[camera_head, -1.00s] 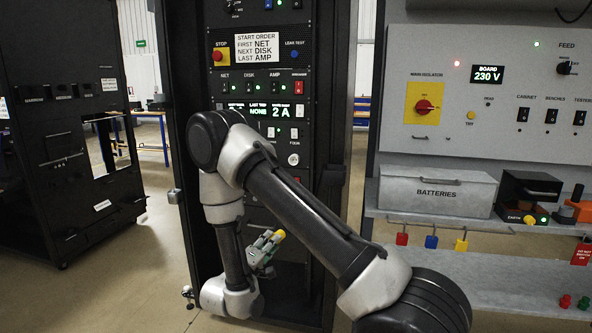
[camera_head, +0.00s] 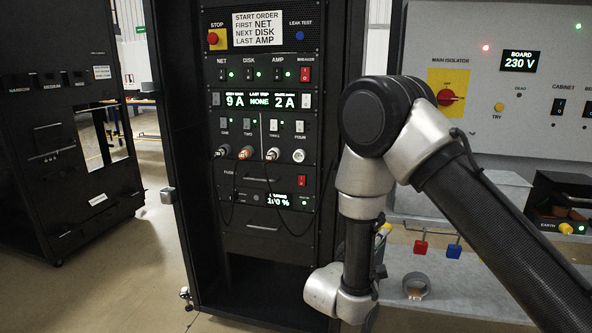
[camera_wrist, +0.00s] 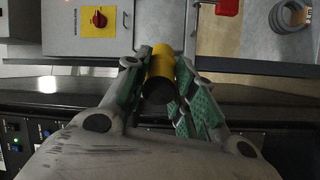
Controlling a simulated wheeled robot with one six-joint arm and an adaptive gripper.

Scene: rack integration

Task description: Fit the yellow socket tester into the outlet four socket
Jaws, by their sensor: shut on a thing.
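The yellow socket tester (camera_wrist: 161,66) is between the green-padded fingers of my gripper (camera_wrist: 163,95) in the wrist view. It has a yellow body and a dark end. The outlet four socket (camera_head: 299,156) is a bare round white face at the right end of the outlet row on the rack. My gripper is low and to the right of it, apart from it.
Plugs with cables fill outlets one (camera_head: 222,152), two (camera_head: 246,153) and three (camera_head: 272,154). The rack's right post (camera_head: 345,120) stands between the outlets and my arm. A bench shelf (camera_head: 450,290) with a grey ring (camera_head: 416,285) lies to the right.

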